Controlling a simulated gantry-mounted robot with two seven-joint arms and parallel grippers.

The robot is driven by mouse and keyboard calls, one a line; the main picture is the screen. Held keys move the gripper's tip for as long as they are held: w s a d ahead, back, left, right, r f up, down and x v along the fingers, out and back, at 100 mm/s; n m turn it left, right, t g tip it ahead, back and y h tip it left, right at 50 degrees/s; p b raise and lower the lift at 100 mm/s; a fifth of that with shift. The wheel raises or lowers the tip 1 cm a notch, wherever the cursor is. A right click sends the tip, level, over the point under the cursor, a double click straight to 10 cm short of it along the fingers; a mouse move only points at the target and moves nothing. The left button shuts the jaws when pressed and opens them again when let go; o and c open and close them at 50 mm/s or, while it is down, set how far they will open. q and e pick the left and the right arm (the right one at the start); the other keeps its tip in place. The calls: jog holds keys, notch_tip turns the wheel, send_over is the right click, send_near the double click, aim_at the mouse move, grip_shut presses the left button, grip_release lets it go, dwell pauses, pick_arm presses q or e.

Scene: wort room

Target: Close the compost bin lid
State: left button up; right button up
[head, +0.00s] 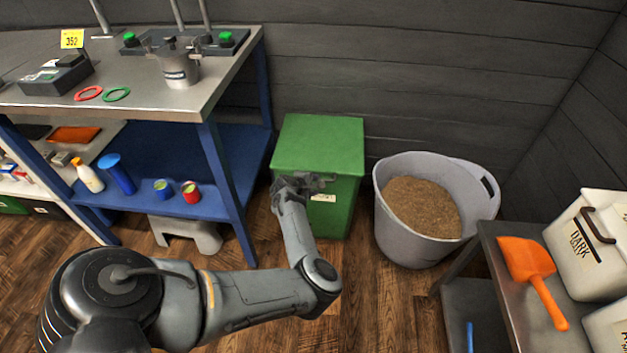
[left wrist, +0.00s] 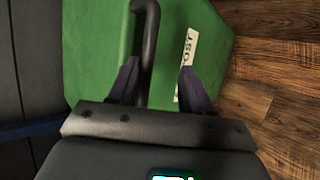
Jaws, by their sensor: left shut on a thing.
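The green compost bin (head: 335,215) stands on the floor against the dark wall. Its flat green lid (head: 320,143) lies over the top, and no opening shows from above. My left gripper (head: 298,184) is at the upper front of the bin, just below the lid's front edge. In the left wrist view, my left gripper (left wrist: 158,72) is shut on the dark curved handle (left wrist: 146,35), which runs close by one finger. A white label (left wrist: 187,60) on the green surface is partly covered by the other finger. My right gripper is not in view.
A grey tub of grain (head: 425,205) stands close to the right of the bin. A steel-topped bench with blue legs (head: 230,75) is on the left, with a grey stool (head: 187,232) under it. A table with an orange scoop (head: 525,258) is at the right.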

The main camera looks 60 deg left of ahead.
pick_arm(q)
jog(key=shift+s+d, duration=0.1)
dwell(0.6)
jog(key=p+v, duration=0.4)
jog(key=v, duration=0.6)
jog(key=shift+s+r, duration=0.2)
jog(key=shift+r, duration=0.2)
